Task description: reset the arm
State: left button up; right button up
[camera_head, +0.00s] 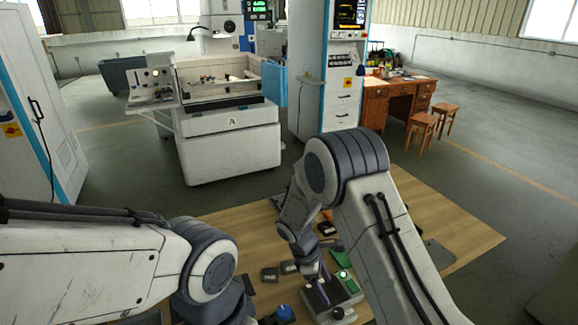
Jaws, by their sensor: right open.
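My right arm comes in from the right and bends down over the wooden table (460,232). My right gripper (320,284) is open, pointing down close to a grey-green box (343,296) with a lit button. Whether it touches the box cannot be told. My left arm reaches in at the lower left, and its gripper is out of view below the picture.
Small dark blocks (270,274) and a blue knob (284,311) lie left of the right gripper. A dark plate (437,253) lies at the table's right. A white machine (230,145) and cabinet (320,90) stand beyond the table. The table's right part is mostly clear.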

jog(key=s+a+r+m+y, duration=0.15)
jog(key=s+a+r, duration=0.3)
jog(key=r, duration=0.45)
jog(key=s+a+r+m+y, duration=0.1)
jog(key=s+r+m, duration=0.1)
jog(key=s+r, duration=0.2)
jog(key=s+a+r+m+y, duration=0.1)
jog(key=s+a+r+m, duration=0.1)
jog(key=s, duration=0.7)
jog(key=s+a+r+m+t+y, duration=0.1)
jog(key=s+r+m, duration=0.1)
jog(key=s+r, duration=0.3)
jog(key=s, duration=0.2)
jog(key=shift+s+a+r+y, duration=0.15)
jog(key=shift+s+r+y, duration=0.15)
jog(key=shift+y, duration=0.05)
